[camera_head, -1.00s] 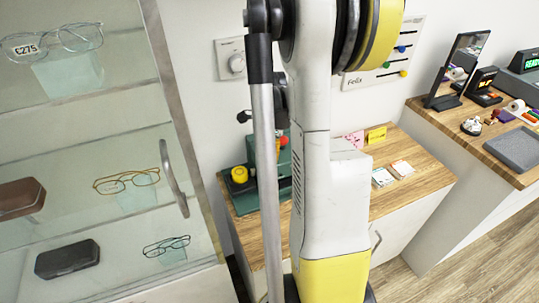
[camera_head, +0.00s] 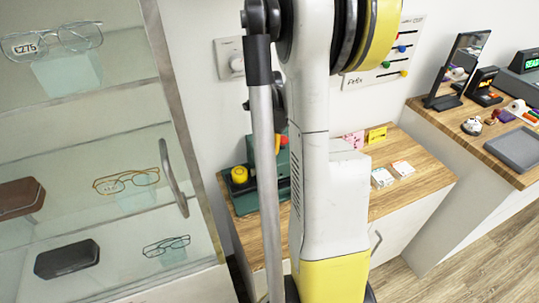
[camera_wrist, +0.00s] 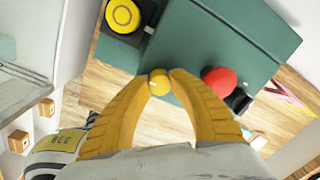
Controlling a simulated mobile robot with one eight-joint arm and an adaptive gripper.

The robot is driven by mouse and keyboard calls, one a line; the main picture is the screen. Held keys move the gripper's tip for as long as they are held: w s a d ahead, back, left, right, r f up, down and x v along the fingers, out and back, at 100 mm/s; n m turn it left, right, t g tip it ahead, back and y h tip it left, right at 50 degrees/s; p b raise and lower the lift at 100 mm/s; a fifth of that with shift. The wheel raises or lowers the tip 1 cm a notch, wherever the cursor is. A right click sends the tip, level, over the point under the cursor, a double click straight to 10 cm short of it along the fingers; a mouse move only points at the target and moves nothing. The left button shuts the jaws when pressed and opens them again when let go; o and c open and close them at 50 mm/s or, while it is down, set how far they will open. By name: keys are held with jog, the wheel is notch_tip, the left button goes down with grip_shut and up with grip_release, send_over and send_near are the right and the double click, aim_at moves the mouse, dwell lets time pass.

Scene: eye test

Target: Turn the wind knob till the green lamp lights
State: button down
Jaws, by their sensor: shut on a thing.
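A dark green machine stands on the wooden counter in the head view (camera_head: 246,200), and its green body fills the top of the wrist view (camera_wrist: 225,42). I cannot tell for sure that this is the wind knob. A red round knob (camera_wrist: 219,81) sits right of the fingertips. A yellow round piece on a black base (camera_wrist: 123,16) is at the upper left. In the head view my arm hides much of the machine. I cannot pick out a green lamp.
A glass case with spectacles (camera_head: 122,181) stands at the left. Cards (camera_head: 382,177) lie on the counter right of my arm. A wall panel with coloured sliders (camera_head: 385,60) hangs behind. A second counter with a grey tray (camera_head: 514,150) is at the right.

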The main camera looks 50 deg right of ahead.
jog(key=shift+m, duration=0.4)
jog(key=c, duration=1.1)
grip_release()
jog(key=shift+s, duration=0.1)
jog(key=shift+c, duration=0.2)
notch_tip(320, 180, up, 12)
jog(key=shift+a, duration=0.3)
